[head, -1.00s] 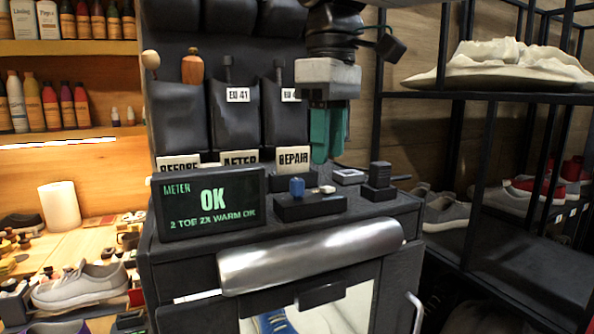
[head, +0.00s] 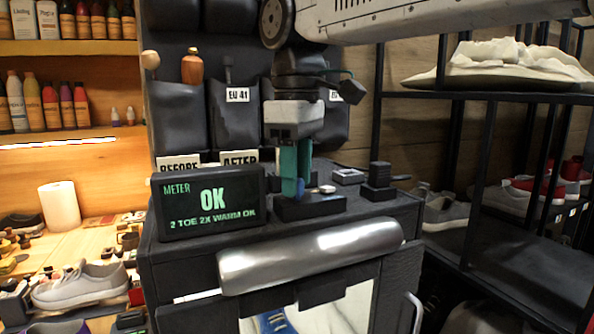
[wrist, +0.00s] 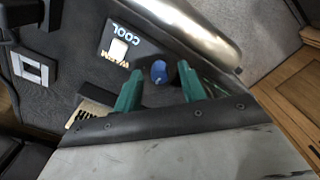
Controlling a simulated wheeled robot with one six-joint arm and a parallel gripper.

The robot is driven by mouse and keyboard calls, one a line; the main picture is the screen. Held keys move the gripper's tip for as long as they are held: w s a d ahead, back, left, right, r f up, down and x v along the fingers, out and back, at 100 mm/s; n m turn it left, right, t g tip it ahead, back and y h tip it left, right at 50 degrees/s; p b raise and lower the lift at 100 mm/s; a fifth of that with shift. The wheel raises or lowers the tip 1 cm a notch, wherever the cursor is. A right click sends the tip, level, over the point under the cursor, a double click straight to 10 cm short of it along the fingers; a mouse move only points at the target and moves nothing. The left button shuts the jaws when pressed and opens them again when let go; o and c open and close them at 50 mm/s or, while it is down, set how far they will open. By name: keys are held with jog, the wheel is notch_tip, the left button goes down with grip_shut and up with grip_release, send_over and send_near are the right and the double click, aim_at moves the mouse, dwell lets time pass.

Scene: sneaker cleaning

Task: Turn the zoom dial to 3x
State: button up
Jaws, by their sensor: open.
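The zoom dial, a small blue knob (head: 300,187), stands on a low black control box (head: 312,207) on top of the dark cabinet. In the wrist view the blue knob (wrist: 158,72) lies between the teal fingertips. My gripper (head: 296,178) points down at the knob, its fingers apart on either side and partly hiding it in the head view. In the wrist view my gripper (wrist: 160,70) is open, with gaps between the fingers and the knob. The meter display (head: 212,203) reads "OK" and "2 TOE 2X WARM OK".
A pale slider (wrist: 119,50) beside COOL and WARM labels sits close to the knob. The meter stands left of the control box. A dark block (head: 379,178) stands to its right, and a silver bar (head: 310,255) runs along the cabinet front.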

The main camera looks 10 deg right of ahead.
grip_shut()
jog(key=shift+m, duration=0.3)
jog(key=m, duration=0.9)
dwell(0.6)
grip_release()
